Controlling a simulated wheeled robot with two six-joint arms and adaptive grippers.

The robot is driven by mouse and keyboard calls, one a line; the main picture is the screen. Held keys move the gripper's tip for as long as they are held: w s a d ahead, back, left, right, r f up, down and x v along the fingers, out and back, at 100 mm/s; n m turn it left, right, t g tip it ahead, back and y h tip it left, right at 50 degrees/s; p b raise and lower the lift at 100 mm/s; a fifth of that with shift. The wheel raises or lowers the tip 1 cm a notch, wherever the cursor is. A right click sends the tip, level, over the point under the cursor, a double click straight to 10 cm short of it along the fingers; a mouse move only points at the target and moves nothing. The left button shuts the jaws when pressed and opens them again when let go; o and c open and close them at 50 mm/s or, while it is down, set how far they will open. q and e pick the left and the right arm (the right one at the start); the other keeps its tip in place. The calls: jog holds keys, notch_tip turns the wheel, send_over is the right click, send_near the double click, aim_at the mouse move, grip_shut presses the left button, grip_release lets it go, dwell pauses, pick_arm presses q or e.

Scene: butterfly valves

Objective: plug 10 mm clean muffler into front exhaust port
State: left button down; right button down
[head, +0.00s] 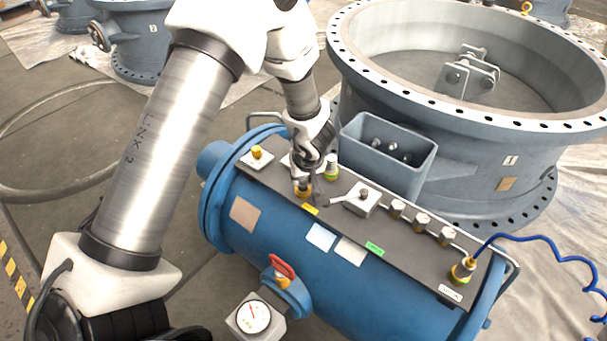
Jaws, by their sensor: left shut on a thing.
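My left gripper (303,183) points down at the dark top plate of the blue actuator and is shut on a small muffler, which its fingers mostly hide. A brass-coloured ring (303,194) shows right under the fingertips, at a port on the plate. I cannot tell whether it is part of the muffler or of the port, or how deep the muffler sits. A brass-topped fitting (257,153) stands on a pale block to the left. My right gripper is not in view.
A lever block (362,199) and several silver fittings (421,222) line the plate's right part. A blue hose (530,239) rises from its right end. A red-handled valve (281,267) and gauge (253,317) stand in front.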

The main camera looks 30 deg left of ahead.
pick_arm(q)
jog(key=shift+f, duration=0.4)
dwell(0.3)
jog(key=shift+f, duration=0.4)
dwell(0.6)
jog(key=shift+c, duration=1.7)
grip_release()
notch_tip(320, 180, up, 8)
jog(key=p, duration=0.9)
jog(key=shift+f, duration=0.2)
